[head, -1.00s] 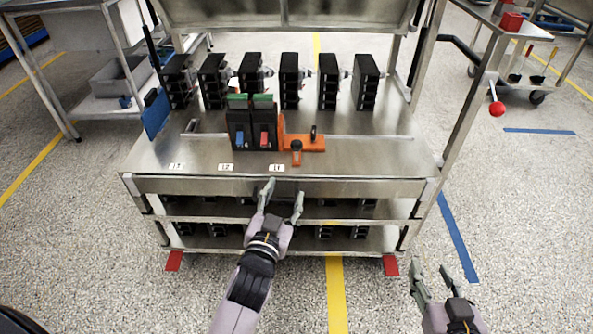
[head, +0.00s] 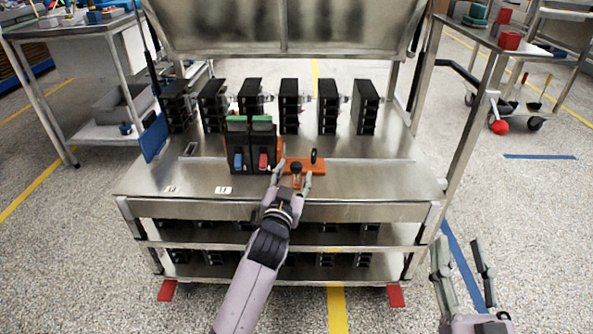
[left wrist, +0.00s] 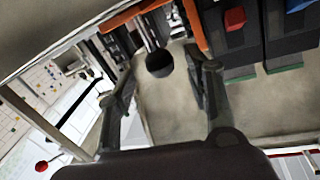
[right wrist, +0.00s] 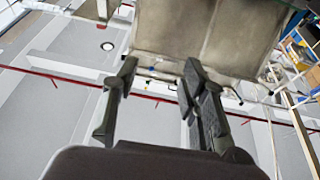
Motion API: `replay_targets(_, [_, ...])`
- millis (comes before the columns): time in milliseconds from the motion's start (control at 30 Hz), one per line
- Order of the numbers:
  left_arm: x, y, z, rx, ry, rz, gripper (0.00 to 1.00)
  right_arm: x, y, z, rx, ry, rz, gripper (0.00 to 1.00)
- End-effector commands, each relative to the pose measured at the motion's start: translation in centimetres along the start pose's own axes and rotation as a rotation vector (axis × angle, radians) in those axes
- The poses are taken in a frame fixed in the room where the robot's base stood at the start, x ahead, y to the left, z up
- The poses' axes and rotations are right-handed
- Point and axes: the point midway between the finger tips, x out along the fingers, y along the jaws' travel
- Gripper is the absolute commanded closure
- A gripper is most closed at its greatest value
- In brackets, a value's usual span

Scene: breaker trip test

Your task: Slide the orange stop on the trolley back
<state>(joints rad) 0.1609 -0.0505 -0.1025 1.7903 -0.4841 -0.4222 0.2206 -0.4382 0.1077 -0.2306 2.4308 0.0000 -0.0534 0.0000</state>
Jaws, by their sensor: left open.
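The orange stop (head: 314,167) lies on the trolley's top (head: 375,180), just right of two black breakers (head: 250,150) with blue and red levers. It has a black round knob (head: 296,167) at its front and a small black upright part behind. My left gripper (head: 292,175) is open at the stop's front, fingers either side of the knob. In the left wrist view the knob (left wrist: 160,63) shows between the open fingers, with a visible gap to each; contact is not seen. My right gripper (head: 460,248) is open and empty, right of the trolley; it also shows in the right wrist view (right wrist: 160,75).
A row of several black breakers (head: 290,105) stands along the back of the top. The raised metal panel (head: 285,28) is above them. Bare top lies right of the stop.

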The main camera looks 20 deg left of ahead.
Motion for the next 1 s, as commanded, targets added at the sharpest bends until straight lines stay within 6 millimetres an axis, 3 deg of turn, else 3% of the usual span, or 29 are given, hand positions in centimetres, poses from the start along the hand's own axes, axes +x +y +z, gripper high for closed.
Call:
replay_targets(100, [1.8, 0.0, 0.1, 0.0, 0.001, 0.0, 0.53, -0.1, -0.3, -1.7, 0.004, 0.105, -0.006, 0.6])
replay_targets(300, [3.4, 0.0, 0.0, 0.001, 0.001, 0.0, 0.53, -0.4, -0.5, -3.8, 0.009, 0.217, -0.01, 0.6])
replay_targets(700, [3.8, 0.0, 0.0, 0.001, 0.0, 0.0, 0.53, -0.5, -0.6, -4.4, 0.01, 0.25, -0.012, 0.6])
replay_targets(1000, [3.8, 0.0, 0.0, 0.0, 0.0, 0.0, 0.73, -0.5, -0.6, -4.4, 0.01, 0.248, -0.012, 0.6])
